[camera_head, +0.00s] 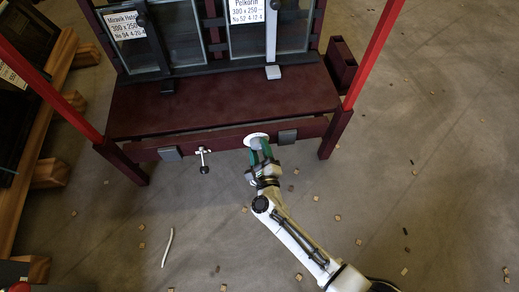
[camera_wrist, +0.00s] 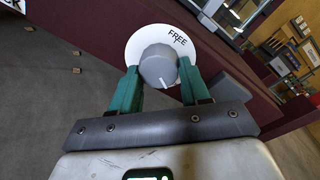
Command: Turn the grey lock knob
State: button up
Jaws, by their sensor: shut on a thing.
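The grey lock knob (camera_wrist: 158,66) sits on a round white dial plate (camera_wrist: 135,42) marked FREE, fixed to the dark red front rail of the frame. A white index line on the knob points toward the lower right, away from the word FREE. My gripper (camera_wrist: 158,78) has its two green fingers on either side of the knob, closed on it. In the head view my gripper (camera_head: 261,150) reaches the front rail at the white plate (camera_head: 256,138), and the fingers hide the knob there.
A small black-ended lever (camera_head: 204,167) hangs on the rail left of the plate. Grey blocks (camera_head: 169,153) sit on the rail at both sides. Framed glass panels (camera_head: 180,35) stand behind. Small wood chips and a white strip (camera_head: 168,247) lie on the open floor.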

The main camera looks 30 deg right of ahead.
jog(key=o, duration=1)
jog(key=shift+o, duration=0.2)
jog(key=shift+s, duration=0.15)
jog(key=p+v, duration=0.3)
jog(key=v, duration=0.7)
jog(key=shift+s, duration=0.3)
jog(key=shift+a, duration=0.15)
